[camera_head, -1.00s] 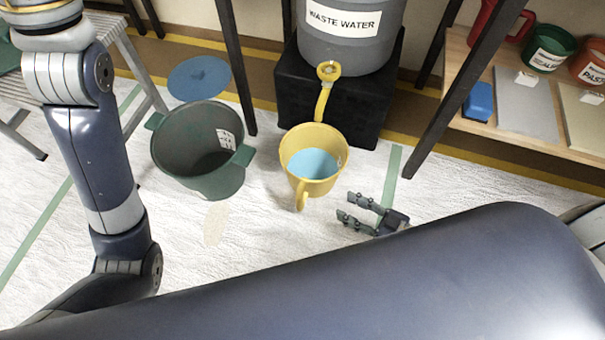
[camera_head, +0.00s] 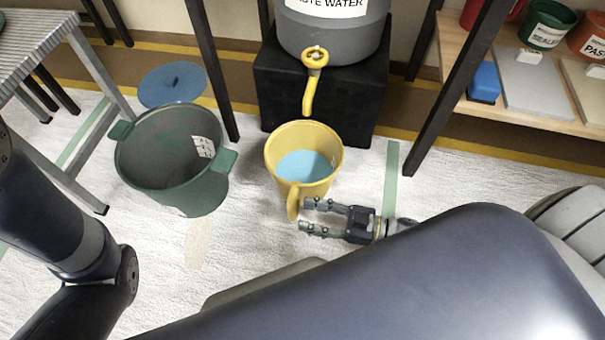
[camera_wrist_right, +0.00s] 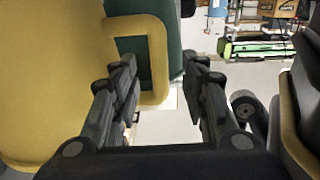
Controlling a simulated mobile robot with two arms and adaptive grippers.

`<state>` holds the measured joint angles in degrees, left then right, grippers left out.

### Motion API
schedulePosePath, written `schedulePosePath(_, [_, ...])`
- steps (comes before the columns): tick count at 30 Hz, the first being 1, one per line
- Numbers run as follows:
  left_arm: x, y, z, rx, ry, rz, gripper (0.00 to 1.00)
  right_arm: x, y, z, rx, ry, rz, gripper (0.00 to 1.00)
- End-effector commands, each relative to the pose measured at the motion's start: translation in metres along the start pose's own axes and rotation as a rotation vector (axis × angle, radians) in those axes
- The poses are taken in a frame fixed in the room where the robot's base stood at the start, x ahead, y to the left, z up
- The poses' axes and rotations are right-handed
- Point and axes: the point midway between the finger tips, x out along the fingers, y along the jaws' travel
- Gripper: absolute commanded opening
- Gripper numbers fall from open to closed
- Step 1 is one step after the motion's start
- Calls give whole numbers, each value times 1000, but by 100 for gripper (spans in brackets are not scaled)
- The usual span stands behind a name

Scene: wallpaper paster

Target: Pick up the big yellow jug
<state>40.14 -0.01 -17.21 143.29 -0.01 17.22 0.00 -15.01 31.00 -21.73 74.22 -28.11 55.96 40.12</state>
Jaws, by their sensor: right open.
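The big yellow jug (camera_head: 318,178) stands upright on the white floor sheet below the tap, with blue liquid in it. Its handle (camera_head: 293,202) faces toward me. My right gripper (camera_head: 304,217) is open at the handle, its fingers pointing left. In the right wrist view the jug (camera_wrist_right: 50,80) fills the left side, and its handle (camera_wrist_right: 158,60) shows ahead, beyond and between the open fingers (camera_wrist_right: 158,75). I cannot tell whether a finger touches the handle. My left arm is at the left edge of the head view; its gripper is out of view.
A dark green bin (camera_head: 165,190) stands left of the jug, with a blue lid (camera_head: 172,84) on the floor behind it. The grey waste water tank (camera_head: 335,42) with a yellow tap (camera_head: 312,75) sits on a black crate (camera_head: 350,110). Dark legs (camera_head: 455,90) and a wooden shelf (camera_head: 560,122) are right.

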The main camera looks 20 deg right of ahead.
Motion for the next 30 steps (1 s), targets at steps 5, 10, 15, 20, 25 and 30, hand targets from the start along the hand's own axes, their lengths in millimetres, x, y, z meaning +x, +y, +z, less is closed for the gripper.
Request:
schedulePosePath(5, [-15, 3, -5, 0, -1, 0, 40, 17, 0, 2, -2, 4, -1, 41])
schedulePosePath(10, [-29, 6, -10, 0, 0, 0, 40, 40, 1, 0, -2, 4, -1, 41])
schedulePosePath(15, [-33, 7, -12, 0, 0, 1, 40, 52, 1, -2, 0, 1, 0, 41])
schedulePosePath(20, [-32, 7, -11, 0, 0, 1, 40, 53, 1, -4, 0, 0, 0, 41])
schedulePosePath(25, [-32, 7, -11, 0, 0, 1, 40, 53, 1, -3, 0, 0, 0, 16])
schedulePosePath(30, [-32, 7, -11, 0, -1, 1, 40, 52, 1, -3, 0, 0, 0, 0])
